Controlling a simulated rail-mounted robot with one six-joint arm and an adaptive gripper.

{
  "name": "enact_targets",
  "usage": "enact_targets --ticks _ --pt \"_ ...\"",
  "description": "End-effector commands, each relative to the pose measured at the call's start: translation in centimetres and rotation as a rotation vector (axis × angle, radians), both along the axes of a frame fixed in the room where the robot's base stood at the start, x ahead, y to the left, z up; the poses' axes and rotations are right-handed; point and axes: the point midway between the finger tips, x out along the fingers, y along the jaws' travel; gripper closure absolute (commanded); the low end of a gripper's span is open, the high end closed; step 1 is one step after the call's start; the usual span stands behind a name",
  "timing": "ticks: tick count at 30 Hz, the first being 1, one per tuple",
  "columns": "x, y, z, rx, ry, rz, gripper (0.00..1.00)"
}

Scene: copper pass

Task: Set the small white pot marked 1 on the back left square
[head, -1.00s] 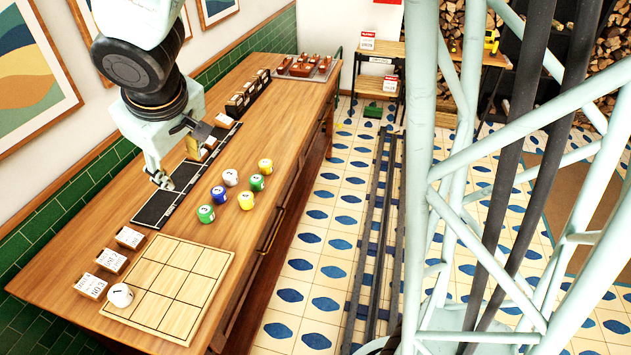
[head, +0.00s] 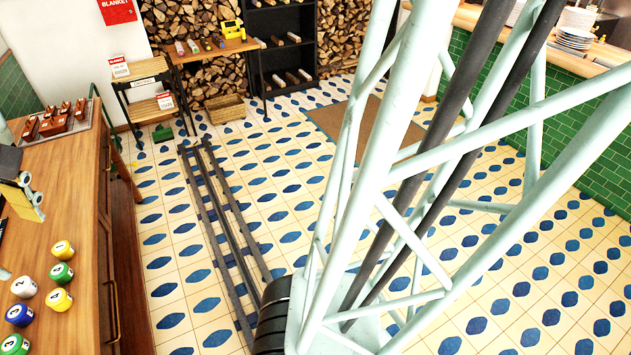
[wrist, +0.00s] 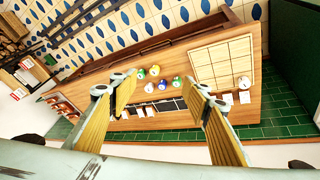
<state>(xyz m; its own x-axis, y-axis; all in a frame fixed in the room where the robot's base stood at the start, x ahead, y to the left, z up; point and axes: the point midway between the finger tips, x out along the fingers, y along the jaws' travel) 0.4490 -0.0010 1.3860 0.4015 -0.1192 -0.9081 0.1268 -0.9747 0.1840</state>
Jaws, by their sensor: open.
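In the wrist view, a small white pot (wrist: 243,82) stands on a corner square of the wooden grid board (wrist: 207,65), beside the cards; its mark is too small to read. A second white pot (head: 24,287) stands among coloured pots on the counter; I cannot read its mark surely. The board is outside the head view now. My gripper (wrist: 163,88) is open and empty, its yellow-padded fingers wide apart, above the counter. It shows partly at the left edge of the head view (head: 27,195). Nothing is between the fingers.
Yellow (head: 63,250), green (head: 61,273) and blue (head: 19,315) pots stand close around the second white pot. White cards (wrist: 225,99) lie beside the board. A tray with brown items (head: 55,122) is at the counter's far end. Floor rails (head: 222,230) run alongside.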

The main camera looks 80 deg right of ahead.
Motion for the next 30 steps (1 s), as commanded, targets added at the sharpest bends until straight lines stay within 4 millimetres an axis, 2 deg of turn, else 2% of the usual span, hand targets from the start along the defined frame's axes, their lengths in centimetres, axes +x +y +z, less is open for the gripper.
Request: enact_targets --ticks 9,21,25,30 --pt "-6.3 -1.3 1.9 0.050 0.018 -0.068 0.56" --pt "-14.4 -0.9 2.8 0.135 0.050 -0.123 0.56" --pt "-16.2 -0.5 2.9 0.160 0.057 -0.132 0.56" --pt "-17.7 -0.1 2.9 0.179 0.065 -0.139 0.56"
